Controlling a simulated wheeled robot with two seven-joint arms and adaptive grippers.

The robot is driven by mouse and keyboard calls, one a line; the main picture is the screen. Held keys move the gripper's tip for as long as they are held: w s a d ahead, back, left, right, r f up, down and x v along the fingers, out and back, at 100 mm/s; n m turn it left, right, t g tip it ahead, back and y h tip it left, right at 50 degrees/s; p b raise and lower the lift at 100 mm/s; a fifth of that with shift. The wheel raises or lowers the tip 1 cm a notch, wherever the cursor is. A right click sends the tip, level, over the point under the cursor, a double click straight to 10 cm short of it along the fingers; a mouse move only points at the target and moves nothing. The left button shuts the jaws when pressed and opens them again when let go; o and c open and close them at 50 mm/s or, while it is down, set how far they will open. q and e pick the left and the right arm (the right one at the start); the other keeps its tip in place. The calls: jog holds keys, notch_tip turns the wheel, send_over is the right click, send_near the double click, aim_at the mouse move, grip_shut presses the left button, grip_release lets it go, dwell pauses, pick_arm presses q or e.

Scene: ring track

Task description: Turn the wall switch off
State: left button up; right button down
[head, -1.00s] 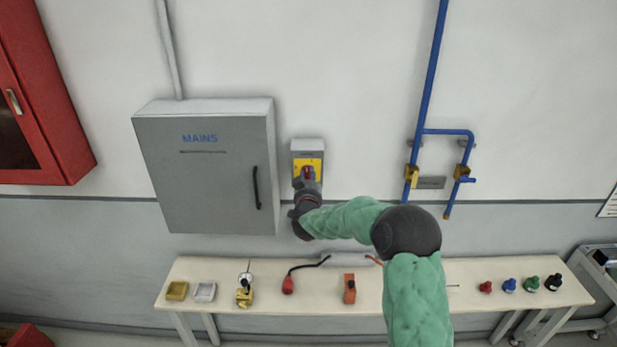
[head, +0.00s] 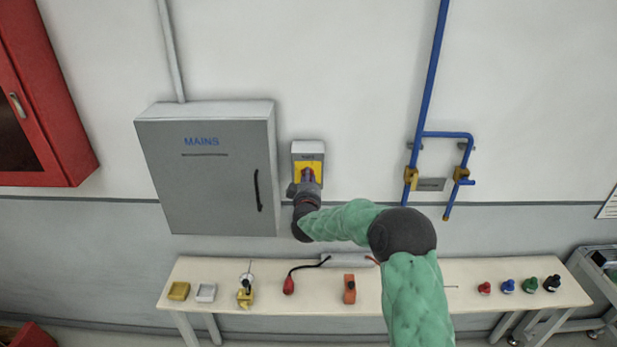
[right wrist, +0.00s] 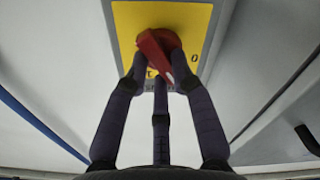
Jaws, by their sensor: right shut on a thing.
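The wall switch (head: 308,149) is a grey box with a yellow plate and a red rotary handle, on the wall right of the grey cabinet. In the right wrist view the red handle (right wrist: 156,50) stands at a slant on the yellow plate (right wrist: 190,15). My right gripper (head: 307,182) is at the switch, its fingers (right wrist: 160,80) shut on the red handle. The fingers hide the lower part of the plate and its lettering. My left gripper is not in view.
The grey MAINS cabinet (head: 210,190) is close on the left of the switch. Blue pipes (head: 428,100) with yellow valves run up the wall at the right. A bench (head: 330,300) below holds several small parts. A red cabinet (head: 60,150) hangs far left.

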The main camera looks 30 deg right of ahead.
jog(key=n+p, duration=0.1)
jog(key=n, duration=0.2)
jog(key=n+p, duration=0.1)
jog(key=n, duration=0.3)
jog(key=n+p, duration=0.2)
jog(key=n, duration=0.2)
jog(key=shift+w+a+f, duration=0.15)
jog(key=shift+w+a, duration=0.05)
jog(key=shift+a, duration=0.1)
jog(key=shift+f+n, duration=0.1)
jog(key=shift+n, duration=0.2)
jog(key=c, duration=1)
grip_release()
jog(key=shift+c, duration=0.2)
jog(key=v, duration=1.2)
